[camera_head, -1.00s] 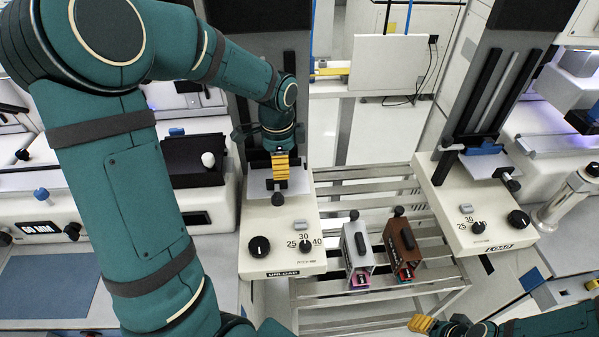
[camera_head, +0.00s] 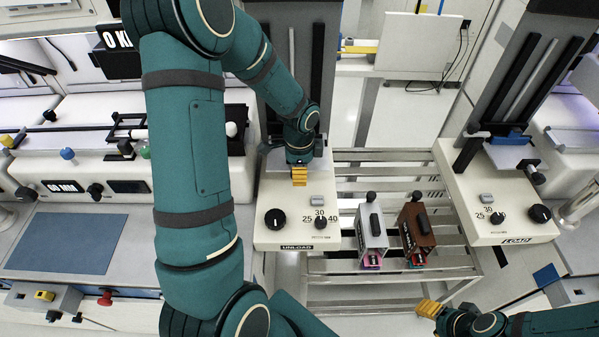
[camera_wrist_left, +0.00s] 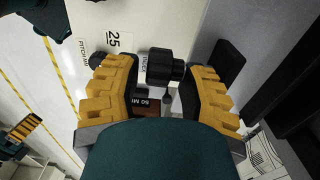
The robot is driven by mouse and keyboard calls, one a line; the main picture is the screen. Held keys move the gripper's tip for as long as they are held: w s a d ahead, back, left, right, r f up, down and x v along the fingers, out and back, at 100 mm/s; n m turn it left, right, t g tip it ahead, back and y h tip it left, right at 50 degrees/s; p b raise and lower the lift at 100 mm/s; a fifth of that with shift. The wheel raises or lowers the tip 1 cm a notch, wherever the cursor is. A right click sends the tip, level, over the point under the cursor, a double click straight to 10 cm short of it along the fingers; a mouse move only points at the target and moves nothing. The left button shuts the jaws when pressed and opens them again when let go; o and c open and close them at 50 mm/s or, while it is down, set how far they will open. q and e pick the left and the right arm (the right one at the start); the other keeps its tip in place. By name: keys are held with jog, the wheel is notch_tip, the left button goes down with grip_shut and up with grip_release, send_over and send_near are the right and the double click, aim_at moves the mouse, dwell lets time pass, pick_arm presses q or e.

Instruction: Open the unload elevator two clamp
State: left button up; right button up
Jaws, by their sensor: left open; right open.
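The unload elevator (camera_head: 265,238) is a cream base with an UNLOAD label, a black dial and a small switch below a dark column. My left gripper (camera_head: 299,177) is over its platform and hides the clamp in the head view. In the left wrist view my left gripper (camera_wrist_left: 167,90) is open, with a black clamp knob (camera_wrist_left: 165,66) between its yellow fingertips. I cannot tell whether they touch it. My right gripper (camera_head: 430,308) is open and empty at the bottom right; it also shows in the left wrist view (camera_wrist_left: 25,127).
A grey magazine (camera_head: 373,238) and a brown magazine (camera_head: 417,235) stand on the slatted rack (camera_head: 345,277) right of the unload elevator. The load elevator (camera_head: 505,232) is further right, with a blue part on its platform. A bench with a blue mat (camera_head: 65,243) is at left.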

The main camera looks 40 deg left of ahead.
pick_arm(q)
jog(key=shift+f, duration=0.35)
jog(key=shift+c, duration=0.4)
grip_shut()
